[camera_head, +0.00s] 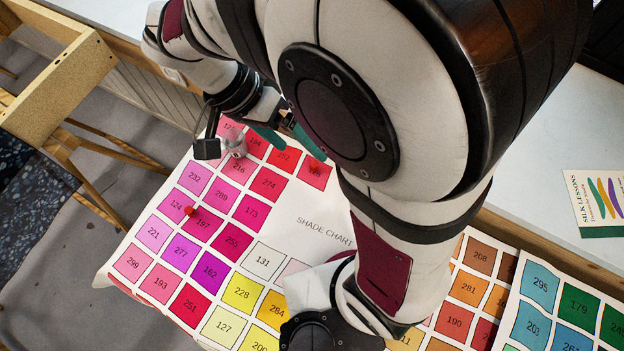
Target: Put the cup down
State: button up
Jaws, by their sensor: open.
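My gripper (288,138) is at the upper middle of the head view, above the top rows of the shade chart (335,262). Its two teal fingers are apart, and my own arm hides part of them. A small pale grey, rounded thing (236,146) is at the chart's upper left, just left of the fingers. It may be the cup, but it is too small to be sure. I see nothing between the visible parts of the fingers.
A small red pin-like thing (190,211) is on the chart's left side. A wooden frame (58,84) stands at the far left, beyond the chart's edge. A silk lessons leaflet (600,203) lies on the pale surface (545,130) at right. My arm covers the middle.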

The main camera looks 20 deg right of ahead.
jog(key=s+d+r+n+t+y, duration=0.1)
jog(key=s+n+t+y, duration=0.1)
jog(key=s+y, duration=0.4)
jog(key=s+n, duration=0.1)
jog(key=s, duration=0.4)
jog(key=shift+d+r+y, duration=0.2)
jog(key=shift+r+y, duration=0.05)
jog(key=shift+y, duration=0.15)
